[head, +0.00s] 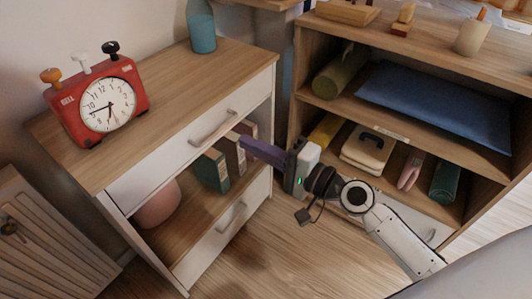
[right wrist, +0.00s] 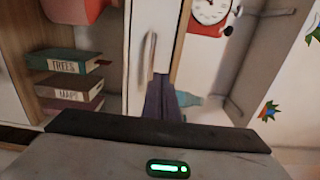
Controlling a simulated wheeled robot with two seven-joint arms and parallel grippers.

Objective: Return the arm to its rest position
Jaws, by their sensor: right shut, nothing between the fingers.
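My right gripper (head: 246,143) reaches in from the lower right, with its white and black wrist in front of the open shelf of the white drawer cabinet (head: 190,135). Its purple fingers are shut with nothing between them and point left toward the cabinet. In the right wrist view the fingers (right wrist: 162,84) show beyond the dark edge of the gripper body, near the upright-looking drawer handle. From the head view I cannot tell the exact gap between fingertips and cabinet. My left gripper is not in view.
The cabinet's top drawer handle (head: 213,127) and books (head: 212,170) are close to the fingers. A red alarm clock (head: 100,103) and blue bottle (head: 202,30) stand on top. A shelf unit (head: 335,105) stands right. Wooden floor (head: 265,245) is clear in front.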

